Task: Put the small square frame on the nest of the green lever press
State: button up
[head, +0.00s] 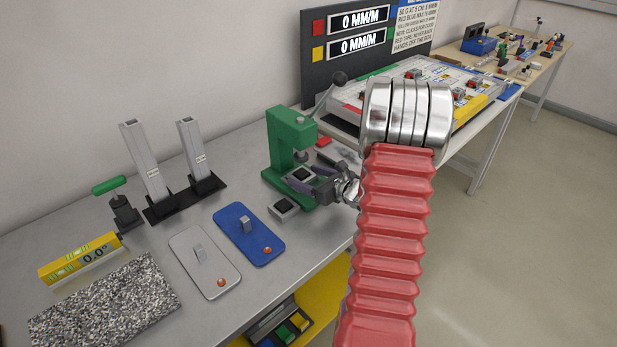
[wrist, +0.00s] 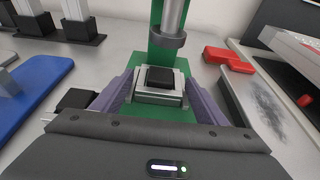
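The green lever press (head: 283,142) stands at the table's back right, its ram (wrist: 167,40) above the nest. A small silver square frame (wrist: 144,99) shows in the wrist view under the ram, around a black block (wrist: 160,77). It looks level and at the nest, but whether it rests fully there I cannot tell. My gripper (wrist: 160,90) has its two purple fingers on either side of the frame, very close to it. Whether they touch it is unclear. In the head view my gripper (head: 308,183) reaches into the press from the right, partly hiding the nest.
A silver block with a black top (head: 285,207) stands just in front of the press. Blue (head: 262,245) and grey (head: 187,265) plates lie to its left, twin posts (head: 145,160) behind. A red piece (wrist: 229,59) lies right of the press.

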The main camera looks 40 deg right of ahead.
jog(key=shift+o, duration=0.5)
jog(key=shift+r, duration=0.15)
jog(key=v, duration=1.2)
jog(key=shift+a, duration=0.1)
jog(key=a+r+n+g+y, duration=0.3)
jog(key=a+n, duration=0.5)
jog(key=a, duration=0.5)
jog(key=a+r+n+g+y, duration=0.35)
jog(key=a+n, duration=0.35)
jog(key=a, duration=0.7)
jog(key=s+a+r+n+g+h, duration=0.1)
jog(key=s+a+r+n+h, duration=0.2)
jog(key=n, duration=0.7)
jog(key=s+a+r+n+g+h, duration=0.1)
jog(key=s+a+r+n+h, duration=0.3)
jog(key=s+a+n, duration=0.3)
jog(key=s+n, duration=0.3)
jog(key=shift+s+r+n, duration=0.15)
jog(key=shift+r+n, duration=0.05)
jog(key=shift+n, duration=0.1)
